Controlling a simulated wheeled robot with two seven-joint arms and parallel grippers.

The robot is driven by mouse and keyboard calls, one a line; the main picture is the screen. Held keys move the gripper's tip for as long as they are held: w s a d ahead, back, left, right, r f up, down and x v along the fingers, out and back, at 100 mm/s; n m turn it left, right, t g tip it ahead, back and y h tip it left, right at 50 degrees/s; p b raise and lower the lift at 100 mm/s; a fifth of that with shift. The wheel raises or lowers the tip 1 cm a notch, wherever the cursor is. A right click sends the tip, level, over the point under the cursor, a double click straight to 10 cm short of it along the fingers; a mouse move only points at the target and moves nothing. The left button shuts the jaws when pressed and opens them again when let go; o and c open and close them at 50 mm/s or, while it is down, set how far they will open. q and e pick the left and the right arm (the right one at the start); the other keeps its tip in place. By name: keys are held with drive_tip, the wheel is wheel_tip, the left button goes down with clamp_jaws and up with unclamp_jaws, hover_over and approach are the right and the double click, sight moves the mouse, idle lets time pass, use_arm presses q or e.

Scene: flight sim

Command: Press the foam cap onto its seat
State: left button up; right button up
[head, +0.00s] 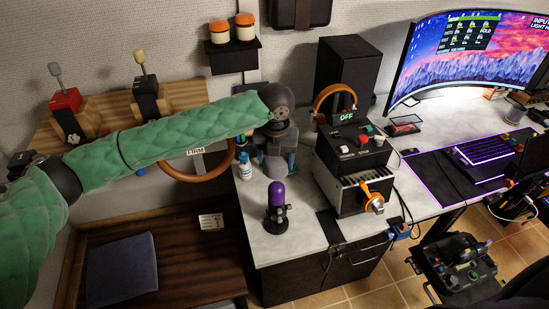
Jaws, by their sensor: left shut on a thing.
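The purple foam cap (276,194) is on top of the small black desk microphone (275,216), near the front left of the grey desktop. It looks upright. I cannot tell from this view whether it sits fully down on its seat. My left arm, in a green padded sleeve, reaches in from the left. My left gripper (278,172) points down just above and behind the cap, with its fingertips meeting the cap's top in the picture. It is shut; the wrist and fingers hide the exact contact. My right gripper is not in view.
A white bottle (245,168) stands left of the gripper. A black box with an OFF display (352,148) and an orange-handled unit (352,188) stand to the right. The desktop (295,234) in front of the microphone is clear.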

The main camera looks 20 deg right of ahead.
use_arm(q)
drive_tip(key=m, duration=0.4)
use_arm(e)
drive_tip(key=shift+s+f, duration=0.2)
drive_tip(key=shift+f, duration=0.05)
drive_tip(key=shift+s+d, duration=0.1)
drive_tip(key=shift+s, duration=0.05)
